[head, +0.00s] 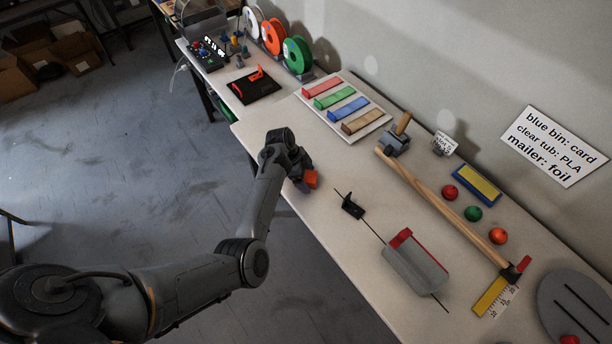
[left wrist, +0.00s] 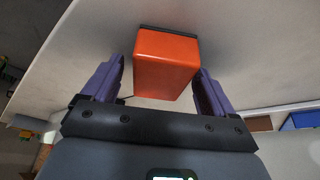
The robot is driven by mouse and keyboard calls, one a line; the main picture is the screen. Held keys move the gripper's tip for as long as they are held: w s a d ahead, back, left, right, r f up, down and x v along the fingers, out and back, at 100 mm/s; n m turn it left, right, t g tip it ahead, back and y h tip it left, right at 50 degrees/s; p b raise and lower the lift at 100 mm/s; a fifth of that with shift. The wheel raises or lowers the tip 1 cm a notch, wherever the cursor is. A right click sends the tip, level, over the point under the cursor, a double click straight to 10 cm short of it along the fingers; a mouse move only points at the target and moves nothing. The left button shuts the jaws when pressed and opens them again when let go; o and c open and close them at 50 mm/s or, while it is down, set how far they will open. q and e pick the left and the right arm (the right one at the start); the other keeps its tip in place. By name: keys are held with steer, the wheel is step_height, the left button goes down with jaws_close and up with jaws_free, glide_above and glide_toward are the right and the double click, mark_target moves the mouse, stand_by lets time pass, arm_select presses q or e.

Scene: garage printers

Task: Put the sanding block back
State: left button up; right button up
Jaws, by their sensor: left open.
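An orange block with a dark strip along its far side, apparently the sanding block (head: 311,178), is near the front edge of the long white table. In the left wrist view the block (left wrist: 165,62) sits between the two purple fingers of my left gripper (left wrist: 162,85). The left gripper is open, with a finger on each side of the block and a small gap visible at each side. In the head view my left gripper (head: 302,180) partly hides the block. My right gripper is not in view.
A white board with coloured bars (head: 322,96) lies behind the gripper. A black bracket (head: 352,206), a grey block with a red strip (head: 415,263), a long wooden rod (head: 440,205), coloured balls (head: 473,213) and a blue-framed yellow pad (head: 477,184) lie to the right.

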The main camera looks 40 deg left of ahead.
arm_select(q)
steer(key=shift+r, duration=0.25)
steer(key=p+v, duration=0.1)
steer(key=v, duration=0.9)
steer(key=s+a+n+y, duration=0.2)
steer(key=s+n, duration=0.1)
steer(key=s, duration=0.2)
steer(key=s+d+r+n+t+y, duration=0.1)
steer(key=s+d+n, duration=0.5)
steer(key=s+d, duration=1.3)
steer(key=s, duration=0.3)
steer(key=shift+s+d+n+y, duration=0.15)
steer(key=shift+s+n+y, duration=0.15)
steer(key=shift+s, duration=0.1)
steer(key=shift+r, duration=0.15)
